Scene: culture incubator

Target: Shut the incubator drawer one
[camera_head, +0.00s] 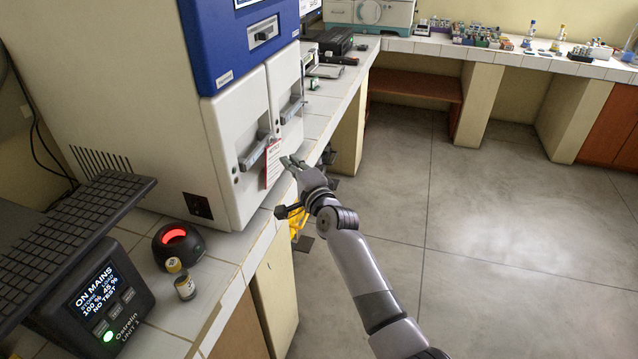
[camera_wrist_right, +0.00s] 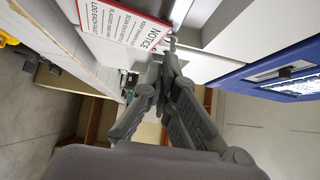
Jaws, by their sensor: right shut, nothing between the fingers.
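The incubator (camera_head: 120,70) is a large cream cabinet with a blue upper panel, standing on the tiled bench. Below the panel are two white fronts with grey handles, a nearer one (camera_head: 222,122) and a farther one (camera_head: 283,72). I cannot tell which is drawer one, or whether either stands slightly out. A red-edged notice card (camera_head: 273,163) hangs by the nearer handle; it also shows in the right wrist view (camera_wrist_right: 125,22). My right gripper (camera_head: 287,160) is shut and empty, close beside the card; contact is unclear. Its fingertips (camera_wrist_right: 170,48) show in the wrist view. My left gripper is out of view.
A black power unit (camera_head: 100,295), a round device with a red light (camera_head: 177,243) and two small vials (camera_head: 184,285) stand on the near bench. Instruments line the bench beyond. The floor (camera_head: 480,240) to the right is clear.

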